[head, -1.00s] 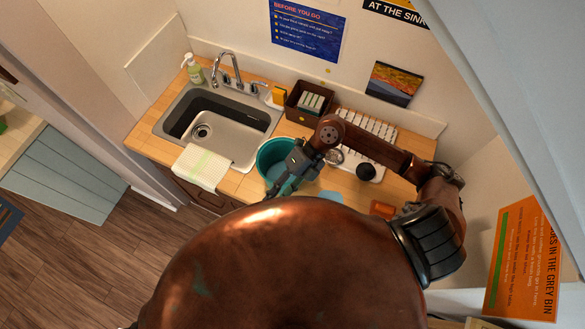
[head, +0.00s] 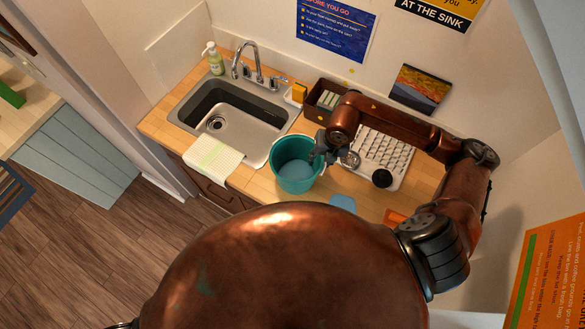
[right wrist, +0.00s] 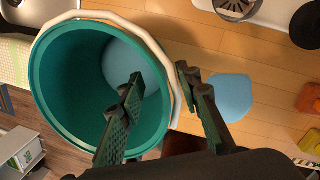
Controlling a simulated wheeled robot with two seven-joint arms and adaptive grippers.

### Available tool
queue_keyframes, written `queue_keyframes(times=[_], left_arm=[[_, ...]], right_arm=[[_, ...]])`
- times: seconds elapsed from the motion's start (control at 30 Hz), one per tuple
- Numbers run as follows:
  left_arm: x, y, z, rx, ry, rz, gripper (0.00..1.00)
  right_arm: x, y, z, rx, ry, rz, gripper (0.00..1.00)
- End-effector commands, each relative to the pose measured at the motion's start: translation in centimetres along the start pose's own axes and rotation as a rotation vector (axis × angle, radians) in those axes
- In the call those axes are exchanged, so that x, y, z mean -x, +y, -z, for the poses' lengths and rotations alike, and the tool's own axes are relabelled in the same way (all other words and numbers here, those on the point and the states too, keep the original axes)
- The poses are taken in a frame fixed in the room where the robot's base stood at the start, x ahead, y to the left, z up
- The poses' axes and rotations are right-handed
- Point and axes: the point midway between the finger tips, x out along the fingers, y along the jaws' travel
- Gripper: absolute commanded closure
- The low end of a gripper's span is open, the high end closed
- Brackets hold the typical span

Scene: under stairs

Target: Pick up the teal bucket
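The teal bucket (head: 283,181) stands upright on the wooden counter, just right of the sink. Something light blue shows in its bottom; I cannot tell what. My right gripper (head: 318,150) is at the bucket's right rim. In the right wrist view, the bucket (right wrist: 62,100) fills the left side, with a pale band, perhaps its handle, along the rim. My right gripper's fingers (right wrist: 158,80) are apart, one over the bucket's opening and one outside, with the rim between them. A gap shows, so it is open. My left gripper is not in view.
The sink (head: 262,137) with a towel (head: 212,157) lies left. A brown caddy (head: 316,108), a white drying rack (head: 388,150) and a round black thing (head: 382,178) are behind and right. A flat blue piece (head: 342,203) and an orange thing (head: 395,216) lie near the front.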

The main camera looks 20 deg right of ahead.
Motion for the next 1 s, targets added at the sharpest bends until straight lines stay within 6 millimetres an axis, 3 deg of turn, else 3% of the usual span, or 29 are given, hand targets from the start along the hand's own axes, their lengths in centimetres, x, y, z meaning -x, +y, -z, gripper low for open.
queue_keyframes(times=[0.57, 0.83, 1.0], left_arm=[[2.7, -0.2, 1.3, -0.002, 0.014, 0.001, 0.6], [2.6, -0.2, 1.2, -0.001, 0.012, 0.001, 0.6], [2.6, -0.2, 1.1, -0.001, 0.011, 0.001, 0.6]], right_arm=[[-6.7, -0.1, -0.1, 0.002, 0.004, -0.001, 0.68], [-7.2, -0.2, -0.2, 0.003, 0.002, -0.001, 0.68], [-7.2, -0.2, -0.2, 0.003, 0.002, -0.001, 0.79]])
